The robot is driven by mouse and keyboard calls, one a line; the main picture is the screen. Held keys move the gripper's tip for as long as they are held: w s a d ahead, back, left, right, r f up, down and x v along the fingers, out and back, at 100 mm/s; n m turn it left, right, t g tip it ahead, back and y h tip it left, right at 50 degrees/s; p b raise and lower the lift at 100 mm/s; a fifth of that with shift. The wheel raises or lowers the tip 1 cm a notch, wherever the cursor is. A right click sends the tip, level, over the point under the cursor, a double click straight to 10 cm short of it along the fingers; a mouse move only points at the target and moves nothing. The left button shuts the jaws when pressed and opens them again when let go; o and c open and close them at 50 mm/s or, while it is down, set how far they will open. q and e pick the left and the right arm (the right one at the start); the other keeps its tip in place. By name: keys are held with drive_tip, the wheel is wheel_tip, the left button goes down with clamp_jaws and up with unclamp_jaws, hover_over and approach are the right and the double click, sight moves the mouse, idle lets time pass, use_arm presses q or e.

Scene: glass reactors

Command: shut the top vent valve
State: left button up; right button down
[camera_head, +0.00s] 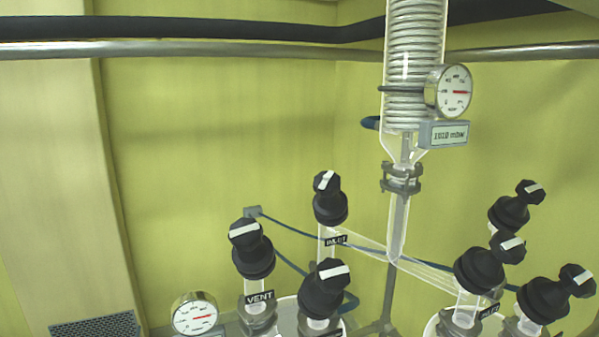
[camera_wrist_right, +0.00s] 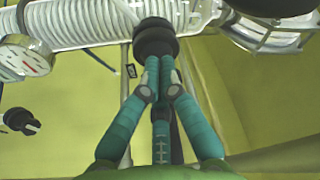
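In the right wrist view a black valve knob (camera_wrist_right: 155,38) sits on the side of the coiled glass column. My right gripper (camera_wrist_right: 165,66) has teal fingers drawn close together at this knob. The fingertips touch or overlap its near end and hide its handle. I cannot read a label for this knob. In the head view a black knob with a white bar (camera_head: 250,246) stands above a label reading VENT (camera_head: 260,298). No gripper is near it. Neither of my grippers shows in the head view.
The glass coil column (camera_head: 413,60) carries a round gauge (camera_head: 448,91) and a small display. Several other black-knobbed valves, including one knob (camera_head: 328,198) labelled INLET, crowd the lower right. A metal rail (camera_head: 250,48) crosses the top. The wall area at left is clear.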

drive_tip(key=shift+f, duration=0.1)
drive_tip(key=d+v, duration=0.1)
drive_tip(key=v, duration=0.5)
drive_tip(key=shift+r, duration=0.4)
drive_tip(key=shift+w+a, duration=0.1)
drive_tip(key=shift+w, duration=0.05)
